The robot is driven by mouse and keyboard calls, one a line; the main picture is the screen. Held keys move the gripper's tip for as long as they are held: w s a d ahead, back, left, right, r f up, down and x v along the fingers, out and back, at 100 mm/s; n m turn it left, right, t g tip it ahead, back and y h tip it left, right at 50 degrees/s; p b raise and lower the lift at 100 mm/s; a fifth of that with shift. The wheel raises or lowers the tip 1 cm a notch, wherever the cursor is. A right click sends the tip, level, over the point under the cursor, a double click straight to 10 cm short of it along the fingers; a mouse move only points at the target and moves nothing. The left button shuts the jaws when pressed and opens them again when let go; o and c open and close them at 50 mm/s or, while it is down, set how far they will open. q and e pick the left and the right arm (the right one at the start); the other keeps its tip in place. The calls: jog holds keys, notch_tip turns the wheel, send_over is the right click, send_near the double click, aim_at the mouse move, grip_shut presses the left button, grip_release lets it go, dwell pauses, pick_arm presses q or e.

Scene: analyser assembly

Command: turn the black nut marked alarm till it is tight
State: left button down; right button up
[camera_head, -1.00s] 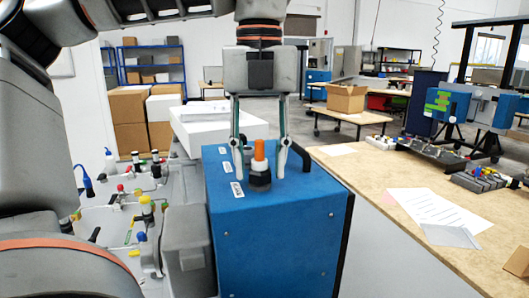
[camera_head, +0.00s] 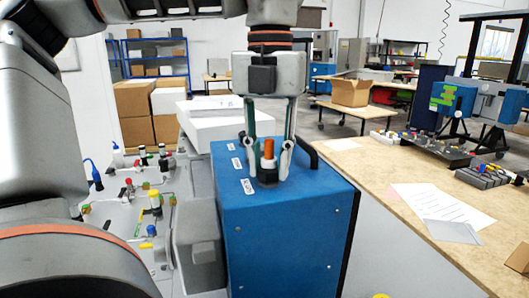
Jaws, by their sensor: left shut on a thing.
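The blue analyser box (camera_head: 285,235) stands in the middle, with several small white labels (camera_head: 247,186) along the left of its top; their text is too small to read. A black nut (camera_head: 267,176) sits on the box top near the front label, with an orange stem (camera_head: 268,148) rising upright above it. My left gripper (camera_head: 270,170) points straight down from above and is shut on the black nut, one finger on each side. The fingers partly hide the nut's sides. My right gripper is not in view.
A black handle (camera_head: 335,165) runs along the box's right edge. A grey bench with fittings and bottles (camera_head: 145,200) lies left. A wooden table (camera_head: 370,180) with papers (camera_head: 440,205) is right. A white box (camera_head: 215,120) stands behind.

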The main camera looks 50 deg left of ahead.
pick_arm(q)
jog(key=m+p, duration=0.1)
jog(key=m, duration=0.2)
jog(key=m+p, duration=0.1)
jog(key=m, duration=0.1)
jog(key=shift+r+m+p, duration=0.3)
jog(key=m+p, duration=0.3)
jog(key=m, duration=0.2)
jog(key=shift+f+m+p, duration=0.1)
jog(key=shift+m+p, duration=0.25)
jog(key=shift+m, duration=0.25)
jog(key=shift+m+p, duration=0.5)
jog(key=shift+m, duration=0.3)
jog(key=m+p, duration=0.3)
jog(key=m, duration=0.1)
jog(key=shift+m+p, duration=0.85)
jog(key=shift+m, duration=0.05)
jog(key=shift+w+m+p, duration=0.1)
jog(key=shift+m+p, duration=0.25)
jog(key=shift+m, duration=0.15)
jog(key=shift+f, duration=0.15)
jog(key=c, duration=1.9)
grip_release()
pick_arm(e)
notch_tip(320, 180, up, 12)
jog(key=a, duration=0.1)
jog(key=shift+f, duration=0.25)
